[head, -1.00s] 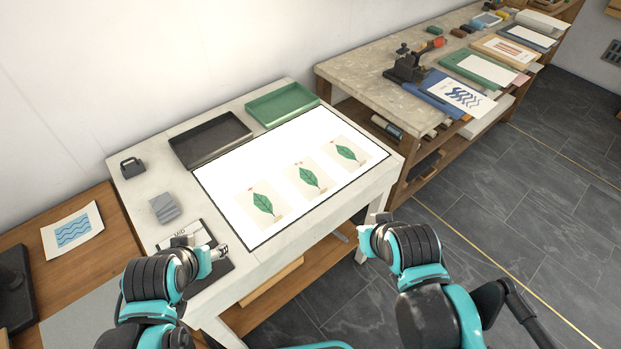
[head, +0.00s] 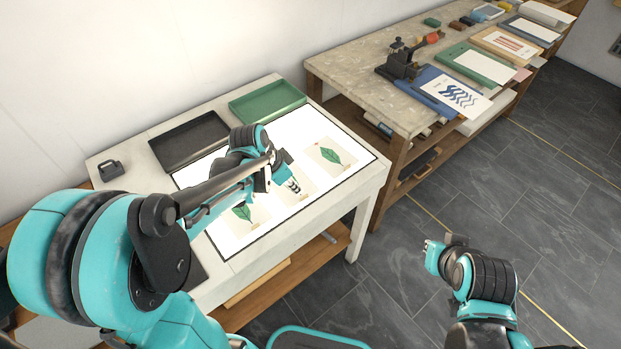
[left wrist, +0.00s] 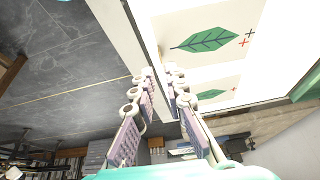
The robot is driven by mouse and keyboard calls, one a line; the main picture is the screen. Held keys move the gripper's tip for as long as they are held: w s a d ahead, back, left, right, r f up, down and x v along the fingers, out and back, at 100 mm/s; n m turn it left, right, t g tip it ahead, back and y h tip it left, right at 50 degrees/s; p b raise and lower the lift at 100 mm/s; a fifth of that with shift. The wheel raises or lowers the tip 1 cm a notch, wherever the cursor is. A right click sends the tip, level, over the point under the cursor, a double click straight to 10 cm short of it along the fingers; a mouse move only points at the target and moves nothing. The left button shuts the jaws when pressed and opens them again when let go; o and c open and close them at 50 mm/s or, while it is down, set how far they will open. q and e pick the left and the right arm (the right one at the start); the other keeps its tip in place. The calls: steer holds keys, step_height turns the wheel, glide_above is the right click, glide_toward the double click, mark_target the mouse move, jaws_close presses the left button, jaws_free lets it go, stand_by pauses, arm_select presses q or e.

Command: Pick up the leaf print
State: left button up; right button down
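Three leaf prints, cream sheets with a green leaf, lie on the lit panel (head: 348,178). The right-hand leaf print (head: 330,157) is clear. The middle leaf print (head: 308,182) is largely hidden by my left arm and gripper, and the left-hand leaf print (head: 262,215) is partly covered. My left gripper (head: 293,188) is over the middle print. In the left wrist view, its fingertips (left wrist: 161,74) are apart, with nothing clearly held, beside the edges of two leaf prints. My right gripper (head: 432,250) is off to the right above the floor; its fingers are unclear.
A black tray (head: 189,142) and a green tray (head: 267,100) stand at the panel's back edge. A small dark weight (head: 110,170) sits at the table's left. A stone-topped bench (head: 350,70) with prints and tools stands at the right, beyond a gap.

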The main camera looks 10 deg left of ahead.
mark_target(304, 196)
arm_select(q)
steer(key=shift+b+x, duration=0.4)
steer(key=shift+x, duration=0.65)
steer(key=b+x, duration=0.3)
steer(key=x, duration=0.2)
steer(key=shift+w+d+f, duration=0.1)
steer(key=shift+d+f, duration=0.05)
steer(key=shift+f, duration=0.05)
steer(key=shift+r, duration=0.1)
jaws_close()
steer(key=shift+r, duration=0.1)
